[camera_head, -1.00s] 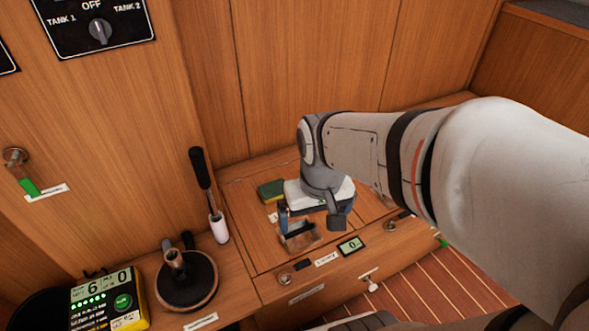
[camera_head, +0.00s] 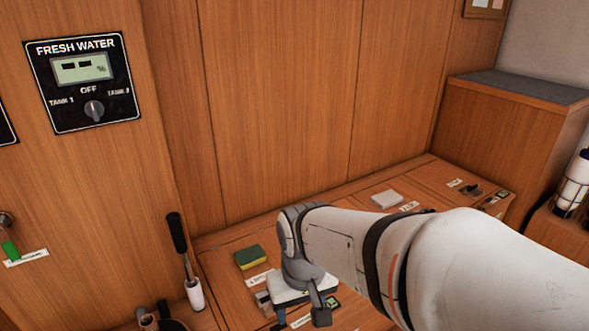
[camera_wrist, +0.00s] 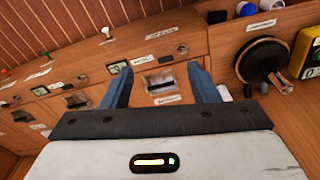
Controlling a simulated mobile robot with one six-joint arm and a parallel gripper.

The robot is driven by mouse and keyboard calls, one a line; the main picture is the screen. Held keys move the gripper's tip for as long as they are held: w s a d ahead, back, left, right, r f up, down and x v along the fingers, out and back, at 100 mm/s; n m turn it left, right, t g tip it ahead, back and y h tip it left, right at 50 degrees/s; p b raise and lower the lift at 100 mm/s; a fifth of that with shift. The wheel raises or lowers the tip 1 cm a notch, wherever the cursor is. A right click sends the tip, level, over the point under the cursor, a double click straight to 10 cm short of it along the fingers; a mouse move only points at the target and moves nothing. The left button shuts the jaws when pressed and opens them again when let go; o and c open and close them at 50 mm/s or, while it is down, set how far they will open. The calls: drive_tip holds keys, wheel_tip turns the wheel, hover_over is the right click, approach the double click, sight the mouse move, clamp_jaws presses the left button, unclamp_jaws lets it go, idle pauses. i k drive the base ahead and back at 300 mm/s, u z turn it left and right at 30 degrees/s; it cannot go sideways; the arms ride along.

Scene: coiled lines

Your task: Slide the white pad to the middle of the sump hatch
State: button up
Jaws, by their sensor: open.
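A white pad (camera_head: 387,199) lies flat on the wooden bench top towards the right in the head view. A small label lies just in front of it. The bench top there is split by seams into panels; the labels are too small to read, so I cannot tell which panel is the sump hatch. My gripper (camera_wrist: 160,80) is open, its two blue fingers apart with nothing held between them in the wrist view. In the head view it hangs over the nearer left part of the bench, well left of the pad, its fingertips mostly hidden.
A green and yellow sponge (camera_head: 250,257) lies left of my gripper. A black-handled tool (camera_head: 178,235) stands at the bench's left end. A raised wooden cabinet (camera_head: 505,125) closes off the right. A recessed metal fitting (camera_wrist: 160,80) shows between my fingers. Bench between gripper and pad is partly hidden by my arm.

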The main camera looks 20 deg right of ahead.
sight(385, 200)
drive_tip(key=u, duration=0.15)
drive_tip(key=k, duration=0.25)
drive_tip(key=z, duration=1.45)
drive_tip(key=i, duration=0.4)
drive_tip(key=z, duration=2.15)
drive_tip(key=i, duration=1.2)
drive_tip(key=u, duration=0.05)
